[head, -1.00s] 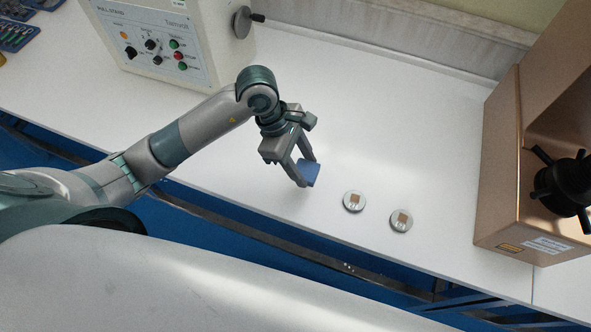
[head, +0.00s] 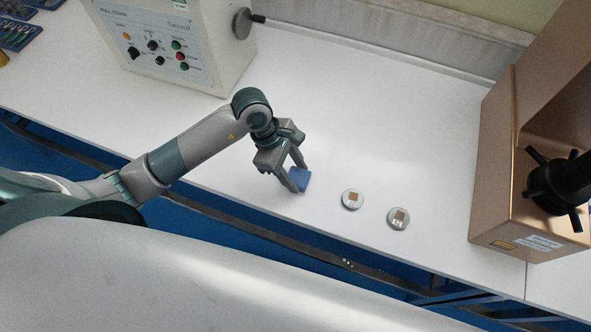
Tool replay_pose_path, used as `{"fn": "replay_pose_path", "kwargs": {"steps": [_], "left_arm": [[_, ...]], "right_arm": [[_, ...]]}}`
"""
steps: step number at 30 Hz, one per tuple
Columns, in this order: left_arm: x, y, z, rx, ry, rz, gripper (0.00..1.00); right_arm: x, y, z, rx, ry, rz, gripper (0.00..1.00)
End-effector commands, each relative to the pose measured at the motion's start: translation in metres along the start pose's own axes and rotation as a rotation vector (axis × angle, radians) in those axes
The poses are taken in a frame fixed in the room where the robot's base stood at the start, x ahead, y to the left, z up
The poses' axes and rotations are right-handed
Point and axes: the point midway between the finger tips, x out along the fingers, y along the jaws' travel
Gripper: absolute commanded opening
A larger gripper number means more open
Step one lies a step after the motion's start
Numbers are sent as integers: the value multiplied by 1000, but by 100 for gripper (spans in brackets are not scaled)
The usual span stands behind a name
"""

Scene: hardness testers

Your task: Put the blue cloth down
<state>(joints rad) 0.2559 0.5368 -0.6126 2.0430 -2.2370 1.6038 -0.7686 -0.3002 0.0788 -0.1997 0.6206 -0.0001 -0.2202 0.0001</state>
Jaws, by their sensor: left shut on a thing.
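The small blue cloth (head: 300,177) is at the fingertips of my left gripper (head: 298,180), in the middle of the head view. The gripper is shut on it and points down toward the white bench. The cloth is at or just above the bench top near the front edge; I cannot tell whether it touches. The fingers hide part of it. My right gripper is not in view.
Two round metal discs with brown squares, one (head: 352,199) nearer and one (head: 398,218) farther right, lie right of the cloth. A cream control box (head: 175,45) stands at the back left. A copper-coloured machine (head: 497,190) stands at right. The white bench (head: 380,110) is clear between them.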

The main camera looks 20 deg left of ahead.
Motion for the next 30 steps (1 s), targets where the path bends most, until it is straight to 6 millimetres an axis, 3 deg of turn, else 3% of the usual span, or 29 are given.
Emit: {"fn": "replay_pose_path", "kwargs": {"steps": [12,13,15,30], "left_arm": [[5,0,-2,1,0,1,25],[4,0,-2,1,0,1,48],[3,0,-1,1,0,1,62],[-2,1,-1,0,0,2,62]], "right_arm": [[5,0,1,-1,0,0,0],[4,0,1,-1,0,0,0],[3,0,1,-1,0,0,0],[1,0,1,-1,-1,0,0]]}}
